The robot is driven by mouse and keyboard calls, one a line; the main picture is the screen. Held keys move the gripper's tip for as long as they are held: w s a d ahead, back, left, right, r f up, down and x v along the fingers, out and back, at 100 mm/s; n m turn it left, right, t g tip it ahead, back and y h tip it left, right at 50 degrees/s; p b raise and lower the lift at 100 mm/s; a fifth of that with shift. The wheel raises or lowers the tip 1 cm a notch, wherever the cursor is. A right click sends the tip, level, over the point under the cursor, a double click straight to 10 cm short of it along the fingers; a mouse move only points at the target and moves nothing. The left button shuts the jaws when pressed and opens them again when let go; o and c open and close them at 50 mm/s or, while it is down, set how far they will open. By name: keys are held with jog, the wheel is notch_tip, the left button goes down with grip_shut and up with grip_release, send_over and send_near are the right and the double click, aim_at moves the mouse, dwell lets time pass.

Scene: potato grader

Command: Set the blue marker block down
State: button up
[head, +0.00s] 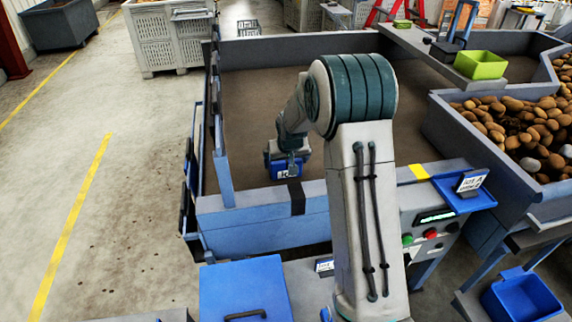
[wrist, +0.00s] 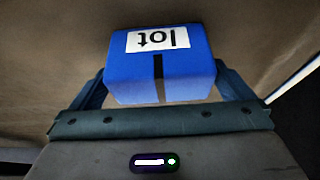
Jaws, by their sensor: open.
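The blue marker block (head: 287,169), with a white label, is low inside the blue-walled bay with a brown floor, just behind its front wall. In the wrist view the block (wrist: 185,66) sits between the fingers of my gripper (wrist: 162,84); its label reads "lot" upside down and a dark slot runs down its front. The fingers stand open on either side of it. In the head view my gripper (head: 289,151) is right over the block and partly covers it. Whether the block's underside touches the floor is hidden.
The brown bay floor (head: 255,100) is clear behind the block. The bay's front wall (head: 262,222) is close in front. A potato-filled bin (head: 515,125) stands to the right, with a green tray (head: 481,65) on a ledge behind it. A blue lidded box (head: 243,285) is nearest.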

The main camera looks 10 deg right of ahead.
jog(key=b+v, duration=0.1)
jog(key=v, duration=0.9)
jog(key=s+r, duration=0.3)
jog(key=s, duration=0.4)
jog(key=s+r, duration=0.3)
jog(key=s, duration=0.4)
jog(key=s+g, duration=0.1)
jog(key=s, duration=1.7)
jog(key=shift+s+f+g, duration=0.15)
jog(key=shift+f+g, duration=0.25)
